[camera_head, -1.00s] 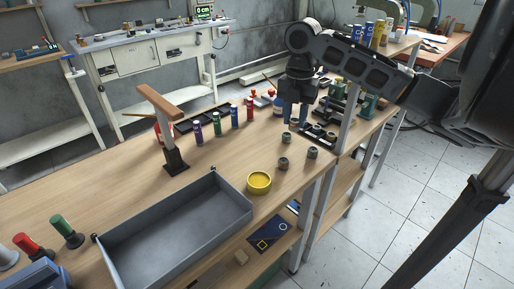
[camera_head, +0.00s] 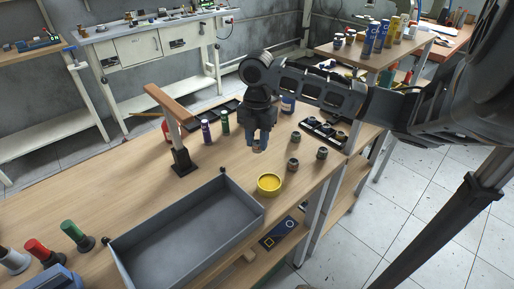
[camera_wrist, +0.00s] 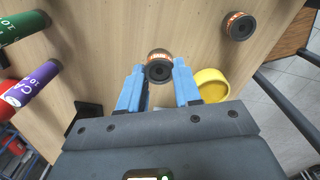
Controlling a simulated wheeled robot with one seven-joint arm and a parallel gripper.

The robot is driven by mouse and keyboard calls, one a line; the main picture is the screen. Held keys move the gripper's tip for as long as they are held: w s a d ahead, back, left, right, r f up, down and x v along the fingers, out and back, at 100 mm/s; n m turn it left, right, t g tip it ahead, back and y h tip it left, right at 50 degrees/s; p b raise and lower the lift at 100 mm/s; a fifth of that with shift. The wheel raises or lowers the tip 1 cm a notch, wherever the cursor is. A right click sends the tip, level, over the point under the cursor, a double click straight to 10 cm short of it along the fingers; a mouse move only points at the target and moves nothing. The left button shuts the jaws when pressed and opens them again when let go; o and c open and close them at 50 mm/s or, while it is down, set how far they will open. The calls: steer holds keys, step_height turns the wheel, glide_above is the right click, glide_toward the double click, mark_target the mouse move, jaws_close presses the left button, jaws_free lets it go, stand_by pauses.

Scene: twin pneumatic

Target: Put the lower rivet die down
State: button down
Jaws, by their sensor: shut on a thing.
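My gripper (camera_head: 258,147) hangs pointing down over the bench, to the left of a group of small dies. In the wrist view my gripper (camera_wrist: 157,75) has its blue fingers shut on a small grey round die (camera_wrist: 160,67) with an orange band and a dark hollow face. I take this as the lower rivet die; no label can be read. In the head view the fingers mostly hide it, and I cannot tell its height above the bench. Similar dies (camera_head: 293,165) (camera_head: 322,153) (camera_head: 296,137) stand on the wood to the right.
A yellow dish (camera_head: 269,193) stands just in front of the gripper. A large grey tray (camera_head: 186,238) lies front left. A stand with a wooden crossbar (camera_head: 182,160) and bottles (camera_head: 206,132) are left and behind. A black rack (camera_head: 314,127) is behind right. Bare wood lies between them.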

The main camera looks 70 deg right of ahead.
mark_target(257, 144)
steer(key=shift+f+p, duration=0.3)
steer(key=shift+f, duration=1.7)
steer(key=shift+f, duration=0.1)
steer(key=shift+f, duration=0.15)
steer(key=c, duration=0.8)
jaws_free()
step_height(257, 144, up, 12)
steer(key=shift+r+b, duration=0.25)
steer(key=shift+b, duration=0.1)
